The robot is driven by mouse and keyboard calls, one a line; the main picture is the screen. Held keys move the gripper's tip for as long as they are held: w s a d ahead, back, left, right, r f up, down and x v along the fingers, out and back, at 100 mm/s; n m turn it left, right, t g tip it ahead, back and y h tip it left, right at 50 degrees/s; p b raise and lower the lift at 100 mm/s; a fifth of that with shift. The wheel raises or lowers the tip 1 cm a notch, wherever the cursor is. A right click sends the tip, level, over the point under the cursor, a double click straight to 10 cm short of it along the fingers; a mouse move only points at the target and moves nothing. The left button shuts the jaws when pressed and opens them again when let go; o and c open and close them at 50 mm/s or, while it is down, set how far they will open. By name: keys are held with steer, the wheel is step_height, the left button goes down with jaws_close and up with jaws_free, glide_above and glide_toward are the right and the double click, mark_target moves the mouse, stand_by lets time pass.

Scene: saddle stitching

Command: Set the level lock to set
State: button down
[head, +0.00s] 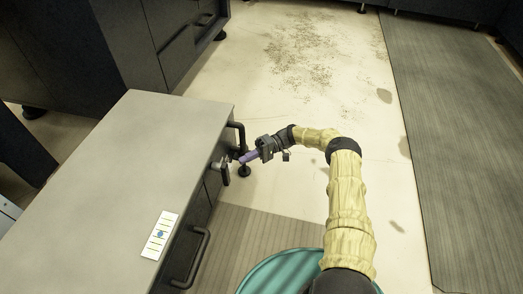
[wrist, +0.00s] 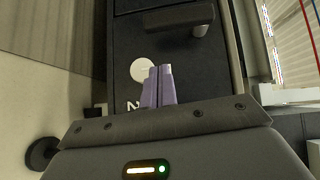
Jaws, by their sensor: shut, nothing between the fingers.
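My gripper (head: 243,158) has purple fingers, shut and empty, pointing at the front of a dark cabinet with a grey top. A lever (head: 222,170), probably the level lock, sticks out from that front just left of the fingertips. In the wrist view a dark lever (wrist: 180,17) lies across the top of the black panel, beyond the tips of my gripper (wrist: 160,71). A white disc (wrist: 143,70) and part of a white letter show on the panel beside the fingers. The fingers look apart from the lever. The lock's setting cannot be read.
The cabinet's grey top (head: 110,180) carries a white card (head: 160,235) with yellow lines and a blue dot. Dark bar handles (head: 198,257) stick out from its front. Open pale floor (head: 300,100) lies behind my arm, with a grey mat (head: 450,130) at the right.

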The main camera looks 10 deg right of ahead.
steer(key=v, duration=0.7)
steer(key=shift+f, duration=0.15)
steer(key=shift+s, duration=0.1)
stand_by(0.3)
